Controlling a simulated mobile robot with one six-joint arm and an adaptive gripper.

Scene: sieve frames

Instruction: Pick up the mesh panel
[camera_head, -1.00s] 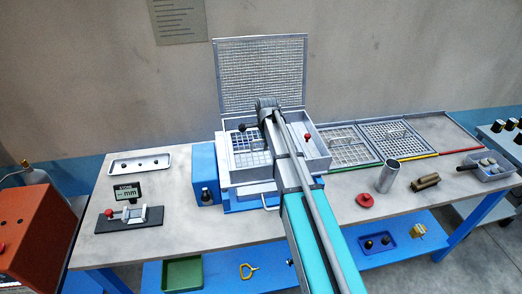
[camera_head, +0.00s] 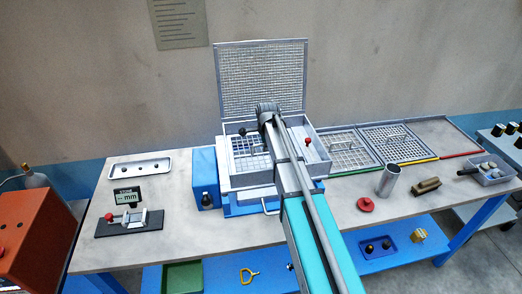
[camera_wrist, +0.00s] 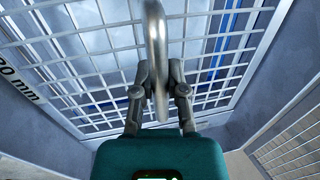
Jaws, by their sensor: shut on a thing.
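The mesh panel (camera_head: 249,144) is a pale square grid inside the open grey box frame on the blue machine. My arm hides its right part in the head view. In the wrist view the panel (camera_wrist: 100,39) fills much of the picture, with a thin curved metal handle (camera_wrist: 156,35) standing up toward me. My gripper (camera_wrist: 160,78) has one finger on each side of this handle and is shut on it. Blue and grey surfaces show through the grid. I cannot tell whether the panel is clear of its support. My fingers are hidden in the head view.
A mesh lid (camera_head: 262,75) stands upright behind the box (camera_head: 298,148). Two more mesh panels, one with a green edge (camera_head: 350,147) and one with a yellow edge (camera_head: 399,138), lie to the right. A metal cup (camera_head: 388,180) and red knob (camera_head: 366,204) stand in front.

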